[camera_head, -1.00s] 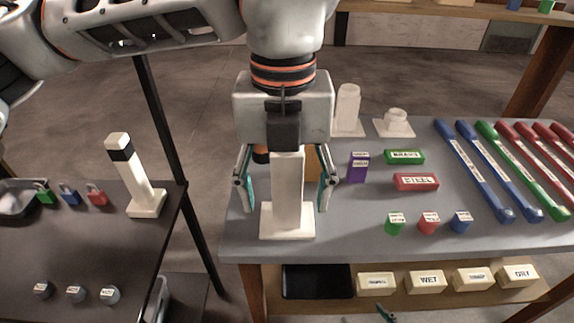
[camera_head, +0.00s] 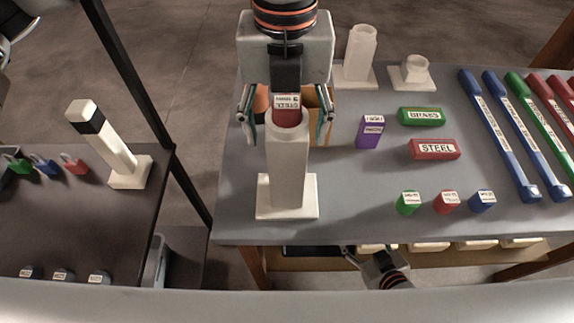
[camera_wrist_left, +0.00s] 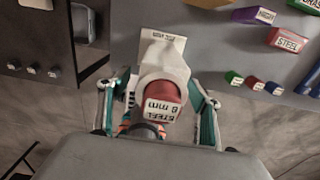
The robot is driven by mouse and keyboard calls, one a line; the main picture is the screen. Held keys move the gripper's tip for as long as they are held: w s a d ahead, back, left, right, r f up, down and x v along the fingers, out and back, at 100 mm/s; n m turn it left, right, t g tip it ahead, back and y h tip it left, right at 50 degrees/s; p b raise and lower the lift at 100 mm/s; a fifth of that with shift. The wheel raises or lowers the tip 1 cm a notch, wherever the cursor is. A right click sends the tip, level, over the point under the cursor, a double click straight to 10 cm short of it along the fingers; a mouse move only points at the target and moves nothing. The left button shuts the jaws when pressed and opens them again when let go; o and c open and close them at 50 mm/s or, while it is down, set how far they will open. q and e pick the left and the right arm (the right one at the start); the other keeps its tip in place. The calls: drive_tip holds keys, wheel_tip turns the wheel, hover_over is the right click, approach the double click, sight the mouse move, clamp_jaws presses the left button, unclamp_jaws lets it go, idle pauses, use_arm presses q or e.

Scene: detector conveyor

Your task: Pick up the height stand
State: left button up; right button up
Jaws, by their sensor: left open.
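The height stand (camera_head: 288,172) is a white upright post on a square base near the front left edge of the grey table. A red piece labelled steel (camera_head: 288,108) sits at its top; the wrist view shows the stand's base (camera_wrist_left: 165,45) and the red piece (camera_wrist_left: 162,97) with an "8 mm" label. My left gripper (camera_head: 287,118) is open, with one teal-lined finger on each side near the stand's top. In the wrist view the open fingers flank the post, apart from it. My right gripper (camera_head: 372,265) is low, in front of the table; its jaw state is unclear.
A second tall white stand (camera_head: 358,55) and a short one (camera_head: 411,72) stand behind to the right. A purple block (camera_head: 371,131), green bar (camera_head: 420,116) and red bar (camera_head: 433,149) lie right.

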sight(287, 165)
use_arm(q)
drive_tip(key=shift+d+f, duration=0.1)
drive_tip(key=shift+f, duration=1.7)
clamp_jaws()
drive_tip(key=shift+w+r, duration=0.1)
